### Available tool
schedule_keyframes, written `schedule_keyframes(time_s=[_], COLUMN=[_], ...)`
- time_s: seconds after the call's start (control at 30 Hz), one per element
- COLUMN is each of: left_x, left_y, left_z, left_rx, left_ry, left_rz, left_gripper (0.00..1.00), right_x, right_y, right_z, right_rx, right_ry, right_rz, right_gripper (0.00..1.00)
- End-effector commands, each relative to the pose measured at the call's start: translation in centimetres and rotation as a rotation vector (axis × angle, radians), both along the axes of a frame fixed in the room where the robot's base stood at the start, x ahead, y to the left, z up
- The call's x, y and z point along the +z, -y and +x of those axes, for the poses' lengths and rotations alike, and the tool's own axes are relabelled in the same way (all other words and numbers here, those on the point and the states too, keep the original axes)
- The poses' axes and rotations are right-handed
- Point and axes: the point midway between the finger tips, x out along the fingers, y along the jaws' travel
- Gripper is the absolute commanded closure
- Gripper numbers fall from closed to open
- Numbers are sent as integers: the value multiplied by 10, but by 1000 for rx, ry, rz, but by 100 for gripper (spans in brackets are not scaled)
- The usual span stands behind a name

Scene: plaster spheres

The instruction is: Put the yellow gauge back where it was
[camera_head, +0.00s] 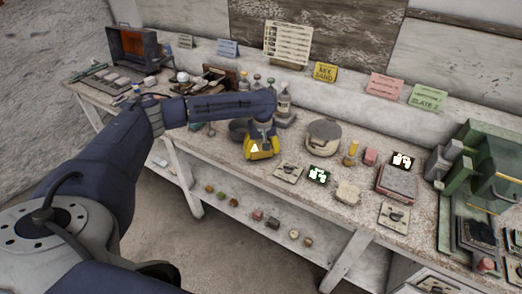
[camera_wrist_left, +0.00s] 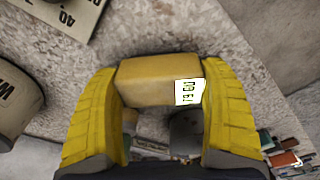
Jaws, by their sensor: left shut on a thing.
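The yellow gauge, a yellow block (camera_wrist_left: 145,82) with a small white digital label, sits between my left gripper's fingers in the left wrist view. My left gripper (camera_wrist_left: 160,72) has ridged yellow fingers, shut on the block from both sides. In the head view my left gripper (camera_head: 262,152) is at the middle of the bench, close over its top near the front edge. The gauge is hard to tell from the yellow fingers there. I cannot tell whether it touches the bench. My right gripper is not in view.
The speckled bench (camera_head: 228,152) has a round lidded pot (camera_head: 323,134) right of the gripper and a dark bowl (camera_head: 238,130) behind it. A flat card (camera_head: 288,172) lies just right. Bottles (camera_head: 284,104) stand behind. A green machine (camera_head: 490,165) fills the right end.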

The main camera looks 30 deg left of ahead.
Motion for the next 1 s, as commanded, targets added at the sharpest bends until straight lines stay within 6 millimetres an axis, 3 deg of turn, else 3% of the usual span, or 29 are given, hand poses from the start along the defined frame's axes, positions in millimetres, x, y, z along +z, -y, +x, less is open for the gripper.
schedule_keyframes(time_s=[0.13,0.17,0.33,0.67,1.0], left_x=[-3,-3,-3,2,55], left_y=[0,0,0,0,4], left_z=[0,0,0,0,-3], left_rx=[1,1,0,-1,-1], left_ry=[0,0,0,1,4], left_rz=[0,0,0,1,0], left_gripper=[49,19,0,0,0], right_x=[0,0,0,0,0], right_y=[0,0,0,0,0], right_z=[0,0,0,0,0], right_rx=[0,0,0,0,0], right_ry=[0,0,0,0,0], right_rz=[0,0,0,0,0], right_gripper=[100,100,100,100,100])
